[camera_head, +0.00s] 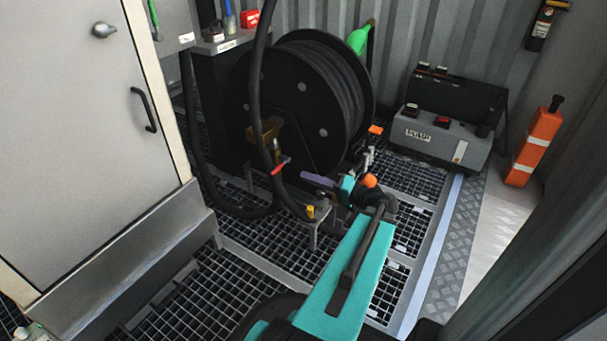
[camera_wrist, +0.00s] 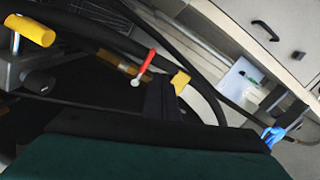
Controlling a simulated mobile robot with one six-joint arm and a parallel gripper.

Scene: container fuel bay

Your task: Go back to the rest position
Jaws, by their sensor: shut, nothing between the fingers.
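My gripper (camera_head: 307,178) is shut and empty, in front of the hose reel at the centre of the head view. In the wrist view its dark fingers (camera_wrist: 163,98) stick up over the dark wrist edge, with a small yellow piece beside them. A red lever (camera_head: 279,166) on a brass valve is close to my gripper. The lever also shows in the wrist view (camera_wrist: 144,68), just left of the fingers. I cannot tell a touch; they look apart. My teal arm reaches in from the bottom of the head view.
A black hose reel (camera_head: 318,90) stands behind, its hose (camera_head: 257,90) hanging in front. A low stand with a yellow knob (camera_head: 310,211) is just below my gripper. A white cabinet (camera_head: 75,120) bounds the left. A grey box (camera_head: 430,135) stands right. Floor grating (camera_head: 265,245) lies open between.

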